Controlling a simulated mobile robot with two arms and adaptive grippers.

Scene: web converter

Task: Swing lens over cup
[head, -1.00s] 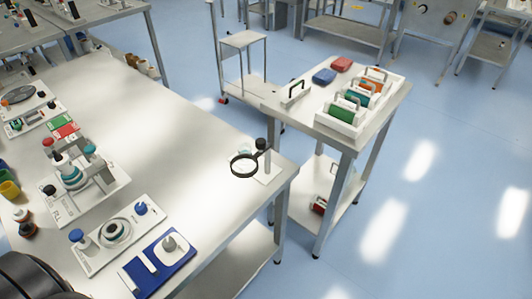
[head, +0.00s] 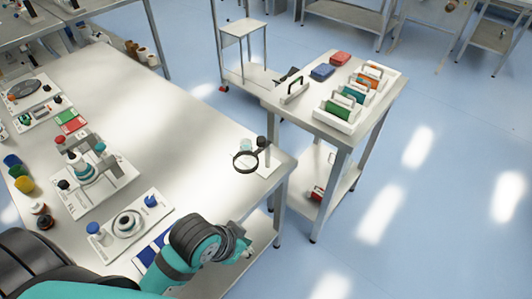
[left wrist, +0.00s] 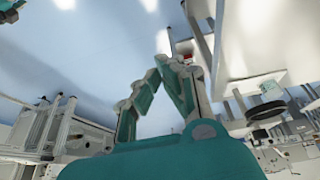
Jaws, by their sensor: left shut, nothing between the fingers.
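The lens (head: 246,161) is a black-rimmed round magnifier on a short stand (head: 262,148) with a dark knob, near the right edge of the long table. A small pale teal cup (head: 246,145) stands just behind the lens ring. The lens appears beside and in front of the cup; the exact overlap is unclear. My left gripper (head: 246,251) is at the table's front right, well nearer to me than the lens. It is shut and empty. Its fingers meet in the left wrist view (left wrist: 163,65). My right gripper is not in view.
The long table (head: 150,100) holds a blue tray (head: 150,250), partly hidden by my arm, and several fixtures along its left side. A side cart (head: 300,112) with a white rack of coloured pieces stands to the right. The table's middle is clear.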

